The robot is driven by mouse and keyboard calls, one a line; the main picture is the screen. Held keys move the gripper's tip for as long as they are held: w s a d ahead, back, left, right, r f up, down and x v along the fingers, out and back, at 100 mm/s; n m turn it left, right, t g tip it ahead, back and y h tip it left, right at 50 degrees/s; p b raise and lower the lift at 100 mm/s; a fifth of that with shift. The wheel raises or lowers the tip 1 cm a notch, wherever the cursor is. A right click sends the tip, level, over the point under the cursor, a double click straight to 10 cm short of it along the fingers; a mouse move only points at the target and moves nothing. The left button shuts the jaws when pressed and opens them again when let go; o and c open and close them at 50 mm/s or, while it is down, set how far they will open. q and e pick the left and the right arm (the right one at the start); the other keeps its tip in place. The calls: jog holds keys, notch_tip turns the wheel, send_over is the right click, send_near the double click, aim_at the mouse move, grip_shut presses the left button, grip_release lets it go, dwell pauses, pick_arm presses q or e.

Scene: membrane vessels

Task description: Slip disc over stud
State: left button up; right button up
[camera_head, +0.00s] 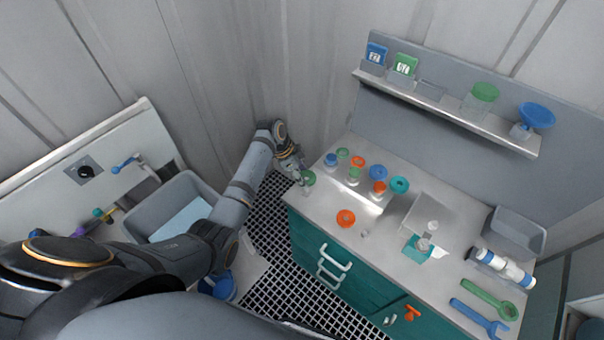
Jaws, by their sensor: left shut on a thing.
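My left gripper (301,178) is at the left back corner of the worktop (324,206). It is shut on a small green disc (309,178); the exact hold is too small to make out. An orange disc (346,218) with a hole lies flat on the worktop, apart from the gripper. A small grey stud-like piece (365,233) stands to its right. Farther right, a pale upright post (424,243) stands by a teal square (417,249). I cannot tell which of these is the stud. My right gripper is not in view.
Several small vessels with blue, green, orange and teal tops, such as a teal one (399,185), stand behind the orange disc. A grey bin (518,232), a white cylinder (504,267) and a green spoon-like tool (490,299) are at right. A shelf (447,107) overhangs the back.

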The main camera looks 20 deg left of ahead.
aim_at(302, 191)
pick_arm(q)
notch_tip(302, 191, down, 2)
jog(key=shift+a+f+b, duration=0.1)
jog(key=shift+b, duration=0.8)
notch_tip(302, 191, down, 3)
jog(key=b, duration=0.3)
jog(key=shift+r, duration=0.2)
jog(key=shift+f+b, duration=0.5)
jog(key=shift+f, duration=0.45)
jog(key=shift+s+f, duration=0.1)
jog(key=shift+f, duration=0.1)
jog(key=o, duration=1.2)
jog(key=shift+o, duration=0.2)
